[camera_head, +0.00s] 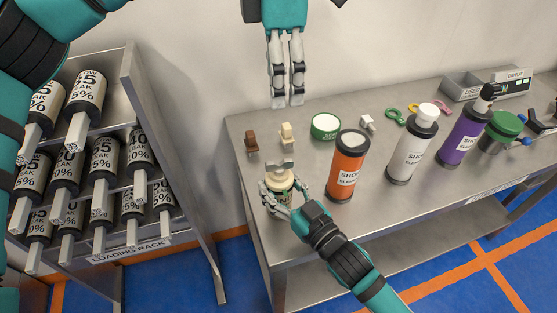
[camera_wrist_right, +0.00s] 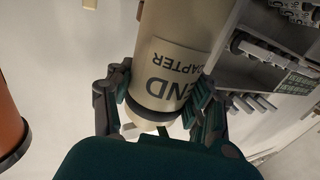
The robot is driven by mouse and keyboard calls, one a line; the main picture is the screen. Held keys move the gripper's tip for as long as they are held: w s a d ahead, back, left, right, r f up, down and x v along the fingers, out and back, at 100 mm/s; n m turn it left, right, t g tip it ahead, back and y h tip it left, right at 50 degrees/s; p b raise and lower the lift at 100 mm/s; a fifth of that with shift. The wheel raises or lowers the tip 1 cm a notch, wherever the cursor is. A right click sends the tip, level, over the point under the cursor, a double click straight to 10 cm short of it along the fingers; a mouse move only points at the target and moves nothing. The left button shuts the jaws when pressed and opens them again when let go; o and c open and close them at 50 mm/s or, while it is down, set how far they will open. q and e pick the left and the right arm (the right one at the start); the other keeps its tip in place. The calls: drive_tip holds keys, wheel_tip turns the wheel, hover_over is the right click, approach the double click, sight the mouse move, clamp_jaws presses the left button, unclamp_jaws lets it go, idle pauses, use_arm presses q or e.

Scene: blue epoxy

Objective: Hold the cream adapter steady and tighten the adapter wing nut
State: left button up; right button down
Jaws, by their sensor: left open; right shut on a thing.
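The cream adapter (camera_head: 278,183) stands upright at the near left corner of the steel table. A grey wing-shaped piece, seemingly the wing nut (camera_head: 282,167), sits on its top. My right gripper (camera_head: 279,198) is shut around the adapter's body. In the right wrist view, the adapter (camera_wrist_right: 182,28) with its label, which reads upside down, is between the fingers (camera_wrist_right: 160,95); the wing nut is not seen there. My left gripper (camera_head: 287,102) hangs fingers-down above and behind the adapter, apart from it. It is open and empty, with a narrow gap between the fingers.
A brown piece (camera_head: 252,143) and a cream piece (camera_head: 287,136) lie behind the adapter. A green-rimmed tin (camera_head: 325,127) and orange (camera_head: 348,170), white (camera_head: 412,150) and purple (camera_head: 463,138) cylinders stand to the right. A loading rack (camera_head: 130,90) of cylinders fills the left.

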drive_tip(key=shift+c, duration=2)
unclamp_jaws()
drive_tip(key=v, duration=1.2)
